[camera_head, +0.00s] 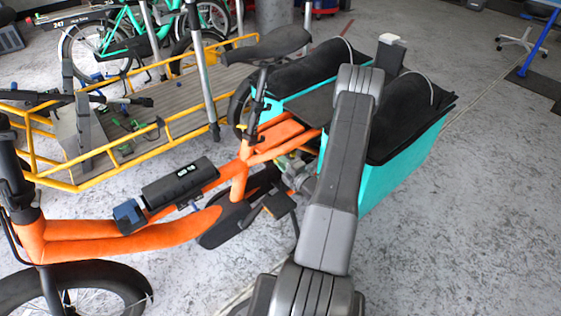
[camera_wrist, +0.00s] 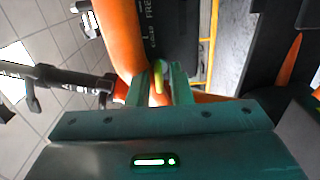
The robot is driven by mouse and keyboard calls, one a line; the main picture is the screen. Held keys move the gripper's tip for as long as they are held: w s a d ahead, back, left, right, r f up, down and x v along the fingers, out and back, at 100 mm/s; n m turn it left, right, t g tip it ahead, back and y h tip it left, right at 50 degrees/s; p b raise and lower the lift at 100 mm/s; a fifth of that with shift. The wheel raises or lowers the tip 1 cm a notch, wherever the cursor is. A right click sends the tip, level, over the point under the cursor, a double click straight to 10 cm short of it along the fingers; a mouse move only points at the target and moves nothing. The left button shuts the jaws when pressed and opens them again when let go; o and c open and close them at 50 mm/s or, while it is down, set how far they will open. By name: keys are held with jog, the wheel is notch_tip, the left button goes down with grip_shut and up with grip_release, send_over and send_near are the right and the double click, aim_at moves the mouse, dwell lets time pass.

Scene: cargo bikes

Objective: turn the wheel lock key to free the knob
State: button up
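In the wrist view, a small yellow-green piece (camera_wrist: 158,76), which looks like the lock key, stands between the two fingers of my gripper (camera_wrist: 159,84). The fingers are apart, with a gap on each side of the piece; contact is not clear. In the head view, my gripper (camera_head: 296,172) is at the rear part of the orange cargo bike (camera_head: 120,238), partly hidden by my arm. I cannot make out the key there, and I cannot pick out the knob for certain in either view.
A black panel with white lettering (camera_wrist: 172,32) lies beside an orange tube (camera_wrist: 125,35) close ahead of the fingers. Turquoise boxes (camera_head: 400,180) flank the bike's rear. A yellow-railed cargo platform (camera_head: 85,178) stands behind it. Grey floor (camera_head: 450,245) is clear at the right.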

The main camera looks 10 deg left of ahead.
jog(key=shift+o, duration=0.7)
jog(key=p+v, duration=0.1)
jog(key=v, duration=1.2)
jog(key=shift+s+d+p, duration=0.25)
jog(key=shift+d+p, duration=0.05)
jog(key=b+x, duration=0.1)
jog(key=x, duration=1.3)
jog(key=shift+b, duration=0.3)
jog(key=shift+s+d, duration=0.1)
jog(key=shift+d, duration=0.05)
